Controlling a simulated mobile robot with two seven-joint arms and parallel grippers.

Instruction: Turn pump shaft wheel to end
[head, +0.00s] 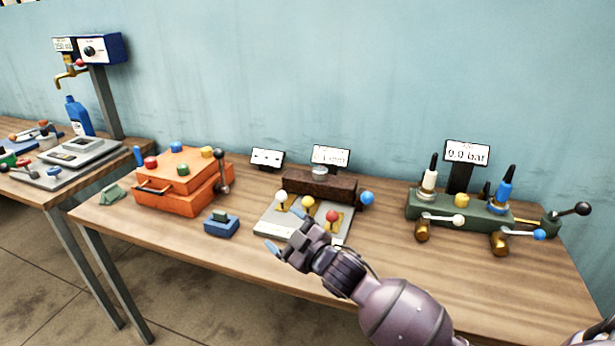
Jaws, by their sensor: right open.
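I cannot clearly make out which part is the pump shaft wheel. In the middle of the table, a device with a light base plate (268,222) has a dark brown block (322,188) at its back. White (281,196), yellow (308,202) and red (332,216) knobs stand on it, and a blue knob (367,198) sticks out at its right. My right gripper (284,231) is open and empty at the plate's front left, its blue-tipped fingers apart. It hides part of the plate; contact cannot be told. My left gripper is not in view.
An orange case (180,200) and a small blue block (221,226) stand left. A green manifold (470,212) with levers and a 0.0 bar display (467,153) stands right. Two small displays stand behind the middle device. Bare wood lies between the middle device and the manifold.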

